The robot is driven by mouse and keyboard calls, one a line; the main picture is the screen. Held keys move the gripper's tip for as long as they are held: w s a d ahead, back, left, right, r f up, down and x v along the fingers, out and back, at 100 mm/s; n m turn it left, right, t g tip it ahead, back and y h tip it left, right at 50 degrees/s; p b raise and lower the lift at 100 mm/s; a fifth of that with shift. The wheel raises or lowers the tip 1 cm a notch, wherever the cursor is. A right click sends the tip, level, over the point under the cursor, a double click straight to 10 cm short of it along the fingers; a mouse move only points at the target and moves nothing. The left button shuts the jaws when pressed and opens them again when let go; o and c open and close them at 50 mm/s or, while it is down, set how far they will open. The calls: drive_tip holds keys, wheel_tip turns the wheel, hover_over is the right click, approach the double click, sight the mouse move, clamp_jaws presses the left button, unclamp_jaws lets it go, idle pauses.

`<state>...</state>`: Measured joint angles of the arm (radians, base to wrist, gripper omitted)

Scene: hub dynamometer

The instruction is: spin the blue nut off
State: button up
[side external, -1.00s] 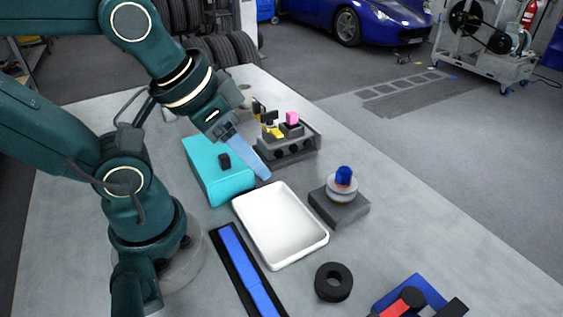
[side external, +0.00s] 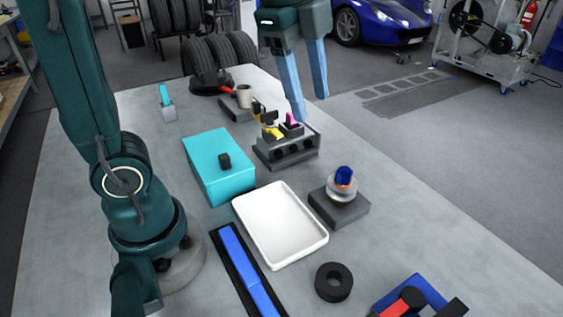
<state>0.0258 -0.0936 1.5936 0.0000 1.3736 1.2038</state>
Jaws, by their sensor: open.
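The blue nut (side external: 344,175) sits on top of a grey round hub (side external: 341,190), with a bit of orange showing at the nut's lower edge. The hub stands on a dark grey square block (side external: 339,208) right of the white tray. My gripper (side external: 312,108) is open and empty, fingers pointing down. In the picture it is above and behind the hub, near the grey rack; its exact height above the table is hard to tell.
A grey rack (side external: 289,154) with yellow, black and pink items stands behind the hub. A white tray (side external: 279,224), a teal box (side external: 219,164), a black ring (side external: 333,282), and a blue strip in a black holder (side external: 245,268) lie around. Table right of the hub is clear.

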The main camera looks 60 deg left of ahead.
drive_tip(key=w+f+m+g, duration=0.2)
drive_tip(key=w+f+m, duration=0.15)
drive_tip(key=w, duration=0.25)
drive_tip(key=g, duration=0.1)
hover_over(345, 169)
wheel_tip(345, 169, down, 4)
drive_tip(key=shift+r+m, duration=0.1)
drive_tip(key=shift+m, duration=0.15)
drive_tip(key=shift+f, duration=4.15)
